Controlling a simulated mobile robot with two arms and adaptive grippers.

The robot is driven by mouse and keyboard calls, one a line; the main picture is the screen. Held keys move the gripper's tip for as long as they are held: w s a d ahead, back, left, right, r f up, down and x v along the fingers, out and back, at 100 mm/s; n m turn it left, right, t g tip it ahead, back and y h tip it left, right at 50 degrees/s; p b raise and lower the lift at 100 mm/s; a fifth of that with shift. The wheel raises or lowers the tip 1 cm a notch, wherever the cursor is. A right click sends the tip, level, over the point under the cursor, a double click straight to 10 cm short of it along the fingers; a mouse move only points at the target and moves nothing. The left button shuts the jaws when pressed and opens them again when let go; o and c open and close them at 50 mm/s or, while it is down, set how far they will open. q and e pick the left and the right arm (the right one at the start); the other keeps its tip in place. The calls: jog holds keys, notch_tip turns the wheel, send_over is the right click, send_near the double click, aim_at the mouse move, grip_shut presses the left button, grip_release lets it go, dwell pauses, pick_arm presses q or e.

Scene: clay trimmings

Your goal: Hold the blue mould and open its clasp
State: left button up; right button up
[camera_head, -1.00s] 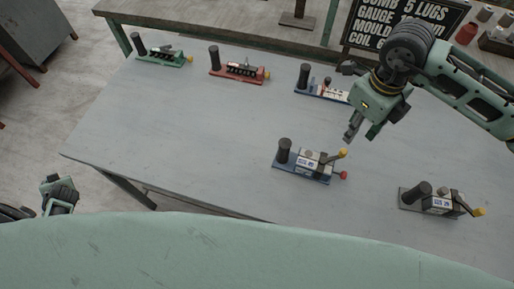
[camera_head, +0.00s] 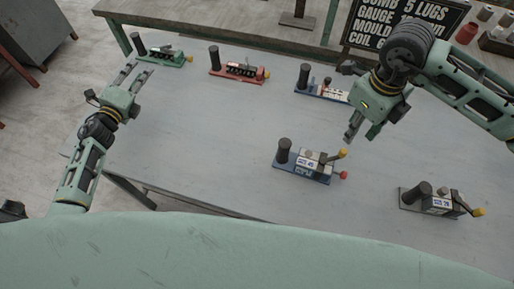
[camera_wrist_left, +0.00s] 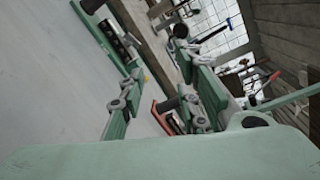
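A blue mould (camera_head: 318,178) with a grey labelled block, a black post, a yellow-tipped lever and a red knob lies on the table's near middle. Another blue-based mould (camera_head: 312,92) stands at the back, partly hidden by my right arm. My right gripper (camera_head: 352,131) hangs up and right of the near blue mould, apart from it in the picture; its finger gap is unclear. My left gripper (camera_head: 138,71) is over the table's left side, far from both blue moulds. Its fingers are spread and empty in the left wrist view (camera_wrist_left: 162,95).
A green mould (camera_head: 160,57) and a red mould (camera_head: 238,75) stand along the back edge, near my left gripper. A grey mould (camera_head: 437,204) is at the right front. The grey table (camera_head: 190,130) is clear at centre left. A sign (camera_head: 405,22) stands behind.

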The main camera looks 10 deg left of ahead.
pick_arm(q)
jog(key=d+r+m+g+h, duration=0.25)
jog(key=d+m+h, duration=0.55)
jog(key=d+m, duration=0.65)
jog(key=m+g+h, duration=0.8)
jog(key=m+g, duration=0.2)
jog(key=m, duration=0.3)
send_near(285, 148)
jog(key=w+d+f, duration=0.2)
jog(key=shift+w+f, duration=0.2)
jog(key=shift+f, duration=0.15)
jog(key=shift+d, duration=0.4)
jog(key=x, duration=0.7)
jog(key=shift+d, duration=0.1)
jog(key=shift+c, duration=0.7)
grip_shut()
